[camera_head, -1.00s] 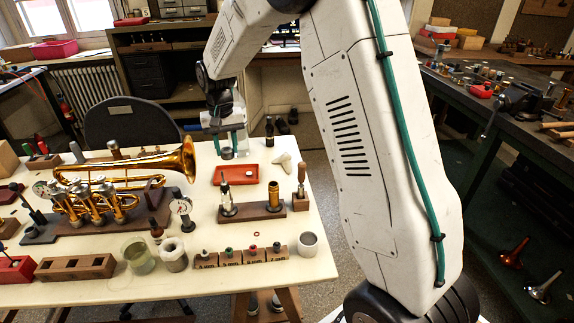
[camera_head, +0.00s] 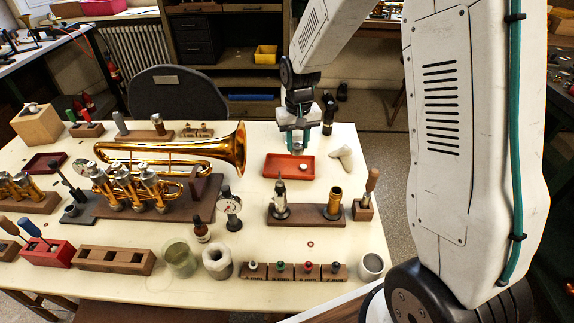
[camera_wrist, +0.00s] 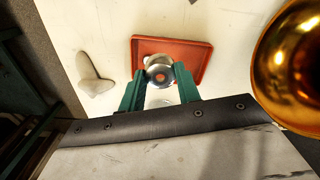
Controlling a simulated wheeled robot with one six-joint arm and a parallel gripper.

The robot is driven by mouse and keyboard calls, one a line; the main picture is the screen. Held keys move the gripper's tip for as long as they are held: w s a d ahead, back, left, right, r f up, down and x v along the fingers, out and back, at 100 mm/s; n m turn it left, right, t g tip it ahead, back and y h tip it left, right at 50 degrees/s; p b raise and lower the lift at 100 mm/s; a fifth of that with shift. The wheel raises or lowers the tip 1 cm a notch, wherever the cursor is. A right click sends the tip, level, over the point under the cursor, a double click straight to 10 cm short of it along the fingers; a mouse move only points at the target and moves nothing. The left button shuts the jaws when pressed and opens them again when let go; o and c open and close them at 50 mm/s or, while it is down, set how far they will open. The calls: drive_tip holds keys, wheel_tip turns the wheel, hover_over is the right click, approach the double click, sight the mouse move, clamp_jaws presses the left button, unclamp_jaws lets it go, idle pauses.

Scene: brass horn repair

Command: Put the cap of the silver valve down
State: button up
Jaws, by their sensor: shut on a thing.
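My gripper (camera_head: 298,147) is shut on the silver valve's cap (camera_wrist: 160,72), a round silver piece with a copper-coloured centre, held between the green fingers in the wrist view. In the head view the cap is small and partly hidden by the fingers. The red tray (camera_head: 271,173) lies just beyond and below the cap; it also shows in the wrist view (camera_wrist: 197,60). The height of the cap above it is hard to tell. The silver valve (camera_head: 281,203) stands upright on a wooden block, in front of the tray.
A small pale piece (camera_head: 303,167) lies in the tray. A brass valve (camera_head: 334,203) shares the wooden block (camera_head: 307,215). A white, bent object (camera_head: 343,158) lies right of the tray and a dark bottle (camera_head: 328,115) stands behind. The horn's bell (camera_head: 236,150) is close on the left.

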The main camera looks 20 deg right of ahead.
drive_tip(key=s+f, duration=0.1)
drive_tip(key=s, duration=0.2)
drive_tip(key=s+f+n, duration=0.1)
drive_tip(key=s+f, duration=0.1)
drive_tip(key=s, duration=0.1)
drive_tip(key=s+f+n, duration=0.1)
drive_tip(key=s+f, duration=0.1)
drive_tip(key=s, duration=0.1)
drive_tip(key=shift+d, duration=0.2)
drive_tip(key=shift+w+a+f, duration=0.1)
drive_tip(key=shift+w, duration=0.3)
hover_over(279, 167)
drive_tip(key=shift+s+f, duration=0.3)
drive_tip(key=shift+f, duration=0.35)
drive_tip(key=shift+w+f, duration=0.25)
drive_tip(key=shift+f, duration=1.5)
drive_tip(key=o, duration=1.1)
drive_tip(key=shift+f, duration=0.15)
drive_tip(key=shift+c, duration=0.2)
